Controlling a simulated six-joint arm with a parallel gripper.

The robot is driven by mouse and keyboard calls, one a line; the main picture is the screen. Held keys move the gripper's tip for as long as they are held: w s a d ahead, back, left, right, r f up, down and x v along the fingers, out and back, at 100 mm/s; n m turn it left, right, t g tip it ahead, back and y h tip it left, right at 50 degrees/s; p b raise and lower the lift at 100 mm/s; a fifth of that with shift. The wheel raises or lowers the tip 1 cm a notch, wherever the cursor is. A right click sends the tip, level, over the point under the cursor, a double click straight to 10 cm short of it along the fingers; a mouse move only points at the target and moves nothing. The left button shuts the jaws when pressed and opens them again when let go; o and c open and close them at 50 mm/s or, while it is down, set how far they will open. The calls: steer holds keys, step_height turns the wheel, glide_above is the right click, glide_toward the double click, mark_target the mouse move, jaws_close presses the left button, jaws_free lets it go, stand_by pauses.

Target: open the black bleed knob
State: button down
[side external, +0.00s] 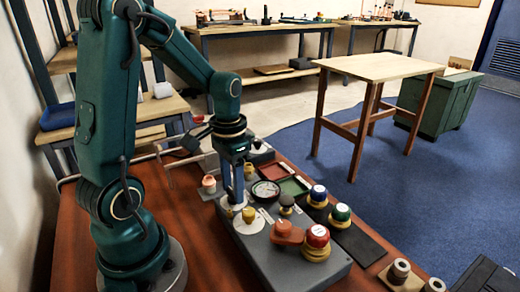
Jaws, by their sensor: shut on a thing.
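A black knob (286,200) stands on the grey panel (262,258), right of my gripper and apart from it. My gripper (237,198) points straight down over the panel's left part, with its long blue fingers close together. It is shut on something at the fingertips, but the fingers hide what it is. A small yellow fitting (249,214) on a white disc shows beside the fingertips. I cannot tell whether the fingers touch it.
A round gauge (265,190) lies just right of my gripper. Red (317,237), blue (318,193) and green (341,212) knobs and an orange handle (285,232) stand further right. Red and green trays (294,185) lie behind. Metal fittings (399,270) sit at front right.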

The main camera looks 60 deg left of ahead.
steer(key=shift+m, duration=0.6)
steer(key=c, duration=0.6)
jaws_free()
steer(key=shift+c, duration=0.2)
steer(key=shift+r, duration=2.55)
steer(key=shift+w+d+r, duration=0.15)
steer(key=shift+d+r, duration=0.1)
steer(key=shift+d, duration=0.05)
steer(key=s+d+r+t, duration=0.4)
steer(key=s+d+t, duration=0.1)
steer(key=d, duration=0.5)
steer(key=shift+s+d+r+t, duration=0.2)
steer(key=shift+s+d+t, duration=0.05)
steer(key=shift+s+t, duration=0.05)
